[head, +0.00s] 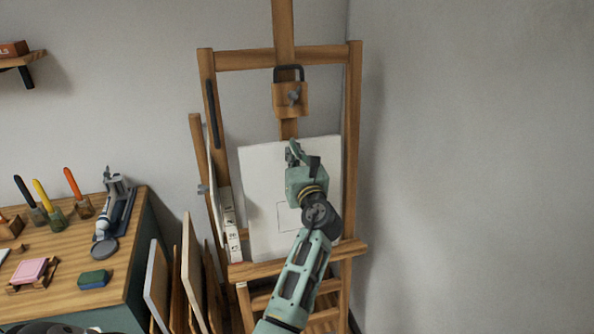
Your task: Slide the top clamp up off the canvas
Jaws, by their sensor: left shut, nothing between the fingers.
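The top clamp (280,106) is a wooden block with a grey knob and a black handle, on the central mast of the wooden easel (205,75). A strip of bare mast shows between the clamp and the top edge of the white canvas (262,175), so the two look apart. The canvas stands slightly tilted on the easel's lower ledge. My left gripper (299,150) is shut and empty, in front of the upper canvas and below the clamp. It and my arm hide part of the canvas. My right gripper is not in view.
A wooden-topped desk (60,255) at left holds brushes in jars, a pink block (28,270), a green and blue block (94,279) and a grey jointed device (108,215). Panels (190,270) lean between desk and easel. A bare wall is close at right.

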